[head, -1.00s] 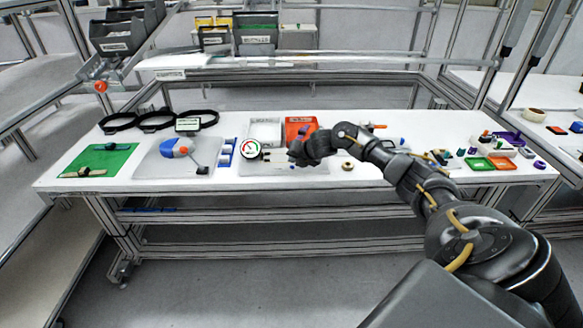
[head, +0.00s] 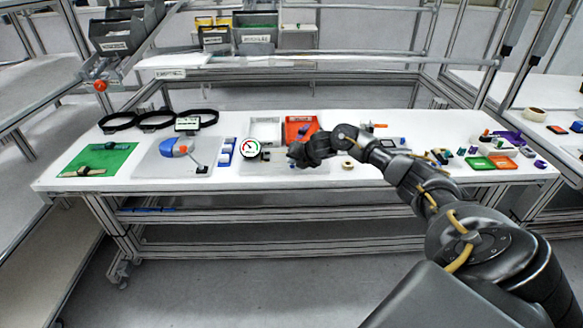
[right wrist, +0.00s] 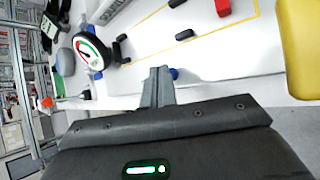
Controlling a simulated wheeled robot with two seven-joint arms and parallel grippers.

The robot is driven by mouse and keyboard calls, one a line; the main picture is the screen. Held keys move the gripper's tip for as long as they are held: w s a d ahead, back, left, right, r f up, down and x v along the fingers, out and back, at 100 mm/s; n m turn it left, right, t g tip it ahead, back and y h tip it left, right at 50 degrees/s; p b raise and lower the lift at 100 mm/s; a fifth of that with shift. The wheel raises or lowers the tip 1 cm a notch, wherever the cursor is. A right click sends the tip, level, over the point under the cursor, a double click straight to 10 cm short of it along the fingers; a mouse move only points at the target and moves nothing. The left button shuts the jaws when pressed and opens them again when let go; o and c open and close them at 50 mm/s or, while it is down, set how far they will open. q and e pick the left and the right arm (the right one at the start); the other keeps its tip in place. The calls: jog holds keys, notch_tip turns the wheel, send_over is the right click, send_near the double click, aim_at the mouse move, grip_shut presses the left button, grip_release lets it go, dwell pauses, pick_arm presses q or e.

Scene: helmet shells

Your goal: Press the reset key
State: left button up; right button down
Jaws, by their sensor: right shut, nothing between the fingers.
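My right gripper (head: 293,158) is over the front part of the pale plate beside the round dial gauge (head: 250,148), right of the gauge. In the right wrist view its narrow fingers (right wrist: 158,75) are shut and empty. A small blue knob or key (right wrist: 174,74) shows right at the fingertips, partly hidden behind them. It may be the reset key, but I see no label on it. I cannot tell whether the fingers touch it. The gauge with its red and green scale also shows in the right wrist view (right wrist: 90,52). My left gripper is out of view.
A grey plate with a blue-and-orange device (head: 178,148) and a green mat (head: 100,160) lie left. A white tray (head: 265,130) and an orange bin (head: 300,128) stand behind the gripper. Small green and orange trays (head: 480,163) lie right. The table's front edge is close.

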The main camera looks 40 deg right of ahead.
jog(key=shift+f+b, duration=0.3)
jog(key=shift+f, duration=0.05)
dwell(0.6)
jog(key=shift+r, duration=0.1)
jog(key=shift+r+p, duration=0.7)
notch_tip(320, 180, up, 5)
jog(key=p, duration=0.4)
jog(key=shift+f, duration=0.1)
dwell(0.9)
